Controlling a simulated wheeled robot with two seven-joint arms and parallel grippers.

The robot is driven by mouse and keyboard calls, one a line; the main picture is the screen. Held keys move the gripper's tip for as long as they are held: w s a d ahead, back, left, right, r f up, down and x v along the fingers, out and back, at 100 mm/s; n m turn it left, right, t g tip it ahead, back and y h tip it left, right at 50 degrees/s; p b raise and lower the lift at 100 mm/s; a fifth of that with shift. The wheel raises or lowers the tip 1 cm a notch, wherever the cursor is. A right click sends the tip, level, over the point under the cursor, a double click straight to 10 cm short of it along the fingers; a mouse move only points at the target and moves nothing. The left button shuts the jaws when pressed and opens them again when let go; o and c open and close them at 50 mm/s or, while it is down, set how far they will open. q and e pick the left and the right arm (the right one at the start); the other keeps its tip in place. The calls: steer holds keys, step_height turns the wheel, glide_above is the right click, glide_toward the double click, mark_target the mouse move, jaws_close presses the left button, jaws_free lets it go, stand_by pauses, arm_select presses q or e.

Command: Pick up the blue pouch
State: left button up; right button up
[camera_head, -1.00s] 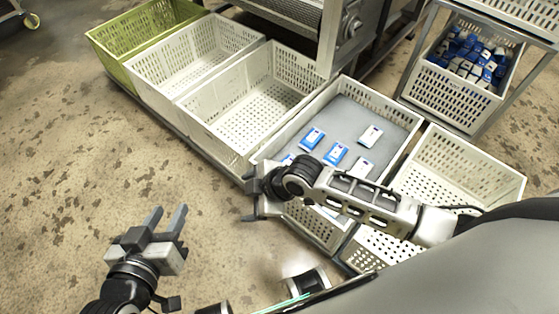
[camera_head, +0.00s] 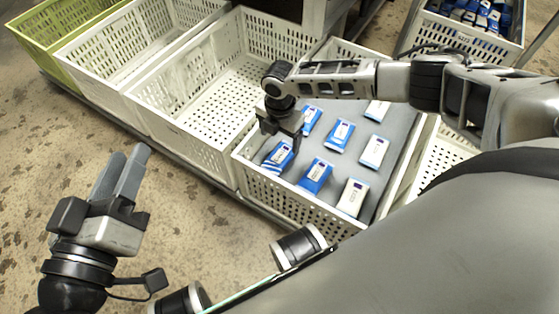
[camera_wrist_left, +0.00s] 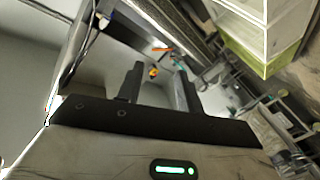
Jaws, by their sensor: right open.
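Several blue-and-white pouches lie flat on the grey floor of a white crate (camera_head: 330,216). The blue pouch at its left corner (camera_head: 278,158) is closest to my right gripper. Other blue pouches are in the front (camera_head: 316,177), the middle (camera_head: 339,136) and further back (camera_head: 311,121). My right gripper (camera_head: 281,140) points down, open, just above the left-corner pouch and partly covers its far end. Whether they touch cannot be told. My left gripper (camera_head: 127,160) is open and empty over the floor at left; its parted fingers show in the left wrist view (camera_wrist_left: 158,82).
Mostly white pouches (camera_head: 374,151) lie at the crate's right side. Empty white crates (camera_head: 180,108) and a green crate (camera_head: 48,38) line up to the left. A crate of pouches (camera_head: 478,28) stands at back right. Floor at left is clear.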

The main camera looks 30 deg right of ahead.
mark_target(280, 156)
step_height(280, 156, down, 3)
steer(key=shift+r+b, duration=0.15)
steer(key=shift+b, duration=0.25)
steer(key=shift+f, duration=0.3)
steer(key=f+b, duration=0.2)
steer(key=f, duration=0.1)
steer(key=f+b, duration=0.1)
steer(key=shift+s+a+f, duration=0.15)
steer(key=shift+s, duration=0.1)
steer(key=shift+f, duration=0.15)
arm_select(q)
step_height(280, 156, up, 8)
steer(key=w+m+t+h, duration=0.1)
steer(key=m+t+h, duration=0.3)
steer(key=m, duration=0.3)
steer(key=shift+w+a+r+t, duration=0.15)
steer(key=shift+w+a+t, duration=0.2)
steer(key=shift+a, duration=0.1)
arm_select(e)
steer(key=c, duration=1.1)
